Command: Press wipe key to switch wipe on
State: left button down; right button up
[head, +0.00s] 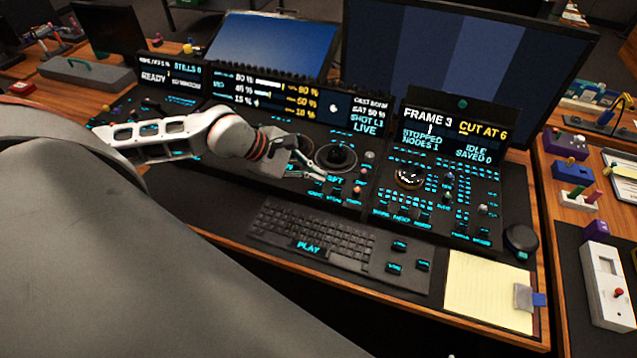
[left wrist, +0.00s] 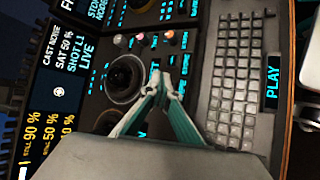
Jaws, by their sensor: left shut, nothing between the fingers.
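The dark trackball (head: 337,155) sits in its ring on the black control panel; it also shows in the left wrist view (left wrist: 122,78). A row of small keys with cyan labels (head: 333,197) lies in front of it; the labels are too small to tell which is the wipe key. In the left wrist view, small pale and orange knobs (left wrist: 141,39) stand beside labelled keys (left wrist: 173,61). My left gripper (head: 321,170) is shut and empty, low over the panel beside the trackball. Its closed tips (left wrist: 158,82) hide part of the key row. I cannot tell whether they touch. My right gripper is not in view.
A keyboard (head: 315,232) lies in front of the panel. A status screen (head: 368,115) reads "LIVE". To the right are a second knob panel (head: 452,190), a yellow notepad (head: 485,290) and a dark puck-shaped device (head: 520,239). Large monitors stand behind.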

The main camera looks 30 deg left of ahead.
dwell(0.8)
pick_arm(q)
jog(key=shift+f, duration=0.1)
jog(key=shift+f+b, duration=0.35)
jog(key=shift+b, duration=0.1)
dwell(0.3)
jog(key=shift+f+b, duration=0.4)
jog(key=shift+f, duration=0.15)
dwell(0.4)
jog(key=shift+r, duration=0.1)
jog(key=shift+r+p, duration=0.6)
jog(key=shift+r, duration=0.3)
